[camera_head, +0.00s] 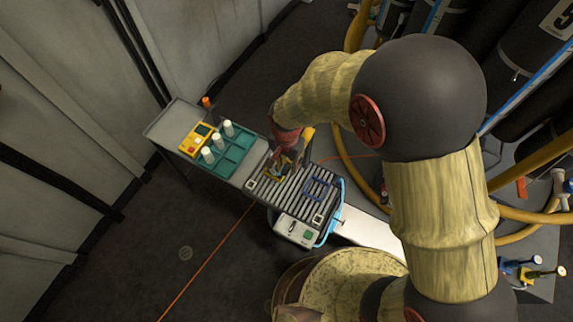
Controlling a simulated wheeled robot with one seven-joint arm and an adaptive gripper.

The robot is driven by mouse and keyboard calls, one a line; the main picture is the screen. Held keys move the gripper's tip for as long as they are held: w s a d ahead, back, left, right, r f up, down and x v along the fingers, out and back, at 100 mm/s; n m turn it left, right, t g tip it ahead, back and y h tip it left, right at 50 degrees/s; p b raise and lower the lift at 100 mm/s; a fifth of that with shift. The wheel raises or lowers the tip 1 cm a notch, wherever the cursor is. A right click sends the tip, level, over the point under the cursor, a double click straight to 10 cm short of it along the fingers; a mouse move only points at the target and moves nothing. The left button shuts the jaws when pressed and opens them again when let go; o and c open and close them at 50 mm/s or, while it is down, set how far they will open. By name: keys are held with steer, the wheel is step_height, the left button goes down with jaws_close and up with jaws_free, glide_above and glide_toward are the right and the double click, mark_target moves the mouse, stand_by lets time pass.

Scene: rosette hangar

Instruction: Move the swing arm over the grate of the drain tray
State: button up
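The drain tray's slatted grate (293,204) lies on the right half of a narrow grey bench, below the middle of the picture. A blue square outline (318,188) is on its right part. My gripper (278,168) is low over the grate's upper left part, its reddish wrist above it. A small yellow part (308,133) shows just behind the gripper, and more yellow shows at the fingers. It may be the swing arm, but my gripper hides most of it. I cannot tell whether the fingers are closed on it.
A teal rack (233,160) with white cylinders and a yellow device (194,140) stand on the bench's left. A grey unit (297,231) with a green patch is at the grate's lower end. Yellow hoses (350,165) and dark cylinders (530,55) stand right. The floor at lower left is mostly clear.

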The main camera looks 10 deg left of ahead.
steer(key=shift+o, duration=0.8)
step_height(320, 180, up, 12)
stand_by(0.6)
